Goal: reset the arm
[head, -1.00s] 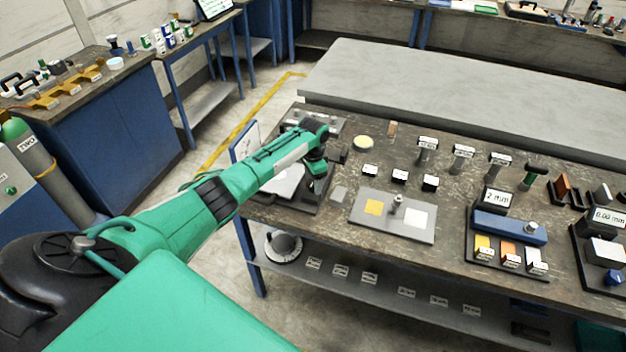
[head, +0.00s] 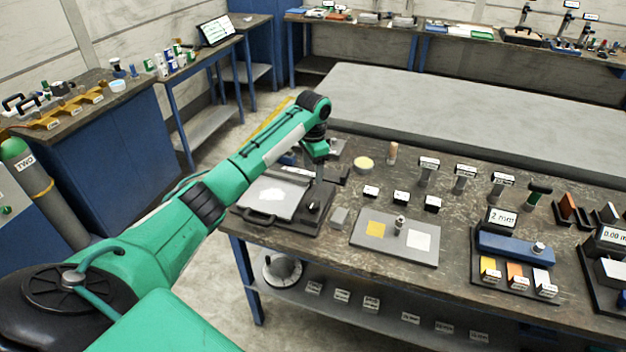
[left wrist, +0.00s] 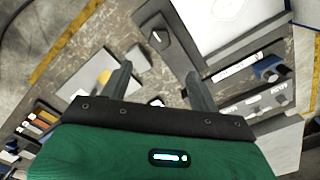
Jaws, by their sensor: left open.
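My left arm reaches from the left over the bench in the head view. Its gripper (head: 319,182) points down just right of a dark flat device with a white plate (head: 268,198). In the left wrist view its two fingers (left wrist: 158,72) are apart with nothing between them. The white plate (left wrist: 228,22) is at the top right there, beside a dark base with a small knob (left wrist: 158,38). In the head view my arm hides part of the device's back, and I cannot tell which part is a movable arm. My right gripper is not in view.
The brown bench (head: 340,258) also holds a grey plate with yellow and white squares (head: 375,229), several small labelled blocks, labelled posts and a blue gauge stand (head: 515,247). A bare grey table (head: 450,105) stands behind. A lower shelf holds a round dial (head: 282,269).

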